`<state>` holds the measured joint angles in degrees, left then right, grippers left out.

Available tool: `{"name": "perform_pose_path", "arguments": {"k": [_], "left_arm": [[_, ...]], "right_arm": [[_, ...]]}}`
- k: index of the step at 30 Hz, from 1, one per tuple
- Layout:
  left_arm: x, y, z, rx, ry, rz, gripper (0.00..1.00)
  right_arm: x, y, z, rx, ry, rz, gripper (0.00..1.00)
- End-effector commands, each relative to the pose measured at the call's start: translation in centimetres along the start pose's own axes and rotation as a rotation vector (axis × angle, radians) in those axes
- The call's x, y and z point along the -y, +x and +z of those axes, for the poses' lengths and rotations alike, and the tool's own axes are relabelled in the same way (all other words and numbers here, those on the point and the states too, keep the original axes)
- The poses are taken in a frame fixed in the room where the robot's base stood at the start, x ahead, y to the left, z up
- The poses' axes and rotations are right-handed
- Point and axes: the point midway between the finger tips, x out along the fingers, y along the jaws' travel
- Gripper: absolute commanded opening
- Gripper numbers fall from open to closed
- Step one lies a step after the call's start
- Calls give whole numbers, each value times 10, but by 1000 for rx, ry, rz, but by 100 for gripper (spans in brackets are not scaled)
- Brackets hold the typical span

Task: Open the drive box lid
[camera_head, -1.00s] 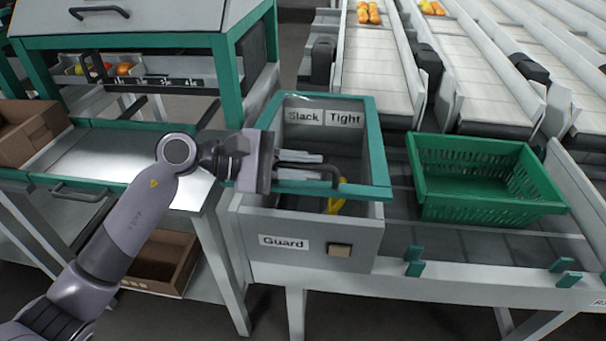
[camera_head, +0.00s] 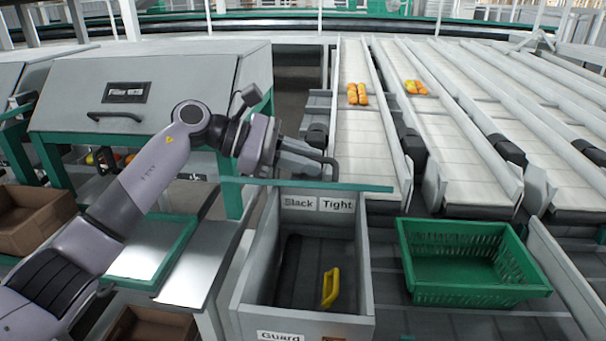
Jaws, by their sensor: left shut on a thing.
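The drive box (camera_head: 245,285) stands in front of me with its top uncovered. Its teal-framed lid (camera_head: 365,187) is raised and shows almost edge-on above the box's back wall. My left gripper (camera_head: 312,162) is shut on the lid's dark handle (camera_head: 334,168), above the frame's edge. Inside the box a yellow lever (camera_head: 331,287) stands beside a dark slot. The back wall carries the labels "Slack" (camera_head: 298,203) and "Tight" (camera_head: 337,204). A "Guard" label (camera_head: 281,336) shows on the front. My right gripper is not in view.
A green crate (camera_head: 425,300) sits on the conveyor right of the box. Sloping white lanes (camera_head: 375,135) with a few tomatoes (camera_head: 357,94) lie behind. A grey filler cabinet (camera_head: 185,85) and a metal bench (camera_head: 200,265) stand at left.

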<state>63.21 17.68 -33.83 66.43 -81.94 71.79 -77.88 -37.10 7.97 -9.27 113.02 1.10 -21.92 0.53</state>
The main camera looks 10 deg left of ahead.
Motion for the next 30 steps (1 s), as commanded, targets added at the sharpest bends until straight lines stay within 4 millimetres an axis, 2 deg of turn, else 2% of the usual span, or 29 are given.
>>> {"name": "perform_pose_path", "arguments": {"k": [3, 9, 26, 29, 30], "left_arm": [[-12, -3, 7, 1, -21, -7, 0], [-22, -5, 11, 2, -45, -16, 0], [-25, -5, 12, 1, -54, -21, 0], [-25, -5, 12, 1, -54, -21, 0], [-25, -5, 12, 1, -54, -21, 0]], "right_arm": [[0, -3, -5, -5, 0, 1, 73], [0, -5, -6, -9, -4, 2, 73], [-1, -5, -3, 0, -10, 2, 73], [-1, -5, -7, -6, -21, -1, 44], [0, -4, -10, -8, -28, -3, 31]]}}
